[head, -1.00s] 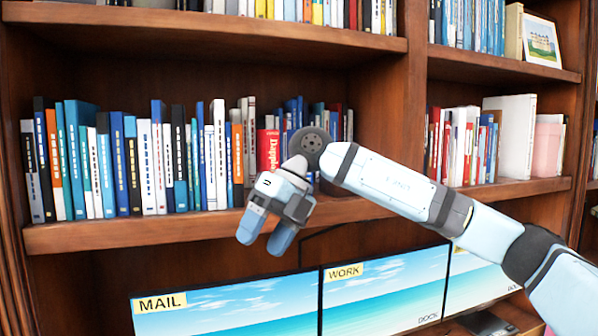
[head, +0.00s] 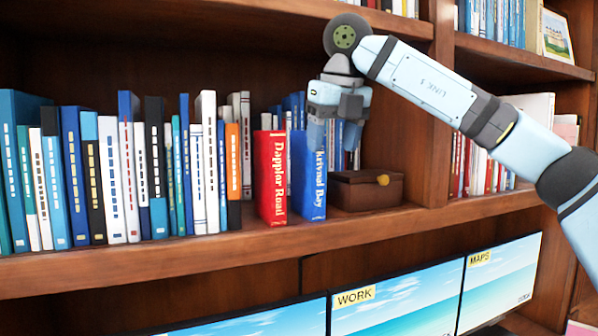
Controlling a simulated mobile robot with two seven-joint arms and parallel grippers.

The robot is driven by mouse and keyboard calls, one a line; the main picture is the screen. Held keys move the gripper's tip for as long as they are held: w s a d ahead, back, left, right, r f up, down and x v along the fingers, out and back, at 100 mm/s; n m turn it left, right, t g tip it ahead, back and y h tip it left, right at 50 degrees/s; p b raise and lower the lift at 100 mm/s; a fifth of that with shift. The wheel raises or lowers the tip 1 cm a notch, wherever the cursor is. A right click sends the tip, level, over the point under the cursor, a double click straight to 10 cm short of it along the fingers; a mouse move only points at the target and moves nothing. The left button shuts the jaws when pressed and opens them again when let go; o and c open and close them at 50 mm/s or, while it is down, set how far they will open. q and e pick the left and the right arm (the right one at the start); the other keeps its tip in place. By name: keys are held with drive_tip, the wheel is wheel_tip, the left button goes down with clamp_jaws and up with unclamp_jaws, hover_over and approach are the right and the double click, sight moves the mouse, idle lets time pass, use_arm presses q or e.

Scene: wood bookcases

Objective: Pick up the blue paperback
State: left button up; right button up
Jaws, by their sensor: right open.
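The blue paperback (head: 309,185) stands upright on the middle shelf in the head view, with white lettering on its spine. It is just right of the red book with "Dapplor Road" on its spine (head: 271,180). My right gripper (head: 334,142) is open and empty, pointing down at the blue paperback's top. Its left finger overlaps the book's upper part in the picture and hides some of it. Its right finger is to the right of the book. I cannot tell whether either finger touches it. My left gripper is not in view.
A brown box (head: 368,193) with a gold knob sits right of the blue paperback. A row of several books (head: 110,180) fills the shelf's left side. Monitors (head: 390,295) stand below the shelf (head: 180,262). A wooden upright (head: 436,130) is to the right.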

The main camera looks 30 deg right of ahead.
sight(306, 143)
drive_tip(key=w+p, duration=0.1)
drive_tip(key=w, duration=0.2)
drive_tip(key=w+p, duration=0.1)
drive_tip(key=w, duration=0.3)
drive_tip(key=w+p, duration=0.2)
drive_tip(key=w, duration=0.2)
drive_tip(key=shift+d+f, duration=0.1)
drive_tip(key=shift+d, duration=0.2)
drive_tip(key=shift+f, duration=0.5)
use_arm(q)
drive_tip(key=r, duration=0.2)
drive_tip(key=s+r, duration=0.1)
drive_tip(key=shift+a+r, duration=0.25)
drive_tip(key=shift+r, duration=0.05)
use_arm(e)
drive_tip(key=shift+s, duration=0.1)
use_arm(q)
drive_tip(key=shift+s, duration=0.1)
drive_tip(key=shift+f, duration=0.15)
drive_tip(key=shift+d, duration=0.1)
use_arm(e)
drive_tip(key=shift+f, duration=0.2)
